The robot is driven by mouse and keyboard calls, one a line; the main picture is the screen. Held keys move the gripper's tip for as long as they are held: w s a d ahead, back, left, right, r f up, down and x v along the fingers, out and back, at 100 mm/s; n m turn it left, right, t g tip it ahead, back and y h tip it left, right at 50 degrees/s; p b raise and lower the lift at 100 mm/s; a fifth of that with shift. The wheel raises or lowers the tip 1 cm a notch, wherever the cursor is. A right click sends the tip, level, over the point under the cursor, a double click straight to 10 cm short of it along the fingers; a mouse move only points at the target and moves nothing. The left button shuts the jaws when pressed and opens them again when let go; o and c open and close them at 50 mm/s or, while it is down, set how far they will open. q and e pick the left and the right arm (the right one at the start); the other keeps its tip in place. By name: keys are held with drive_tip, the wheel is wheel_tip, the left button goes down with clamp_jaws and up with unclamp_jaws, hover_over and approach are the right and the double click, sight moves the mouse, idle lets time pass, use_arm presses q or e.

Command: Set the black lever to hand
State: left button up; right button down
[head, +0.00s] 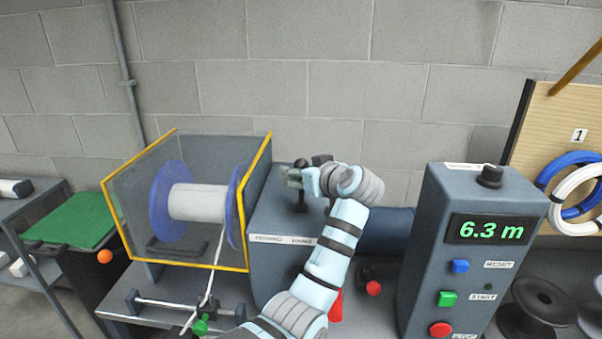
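The black lever (301,204) stands on top of the grey drive box (275,262), just right of the caged spool. A label strip (284,239) on the box front carries two words; the right one seems to read HAND, the left one is too small to read surely.
A spool (197,203) sits in a yellow-edged guard (187,266) at left. A control post (420,262) with a 6.3 m display and several buttons stands at right. A red knob (373,288) is low beside my arm. A block wall is behind.

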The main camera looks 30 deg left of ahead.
use_arm(q)
drive_tip(key=shift+s+d, duration=0.1)
drive_tip(key=v, duration=1.2)
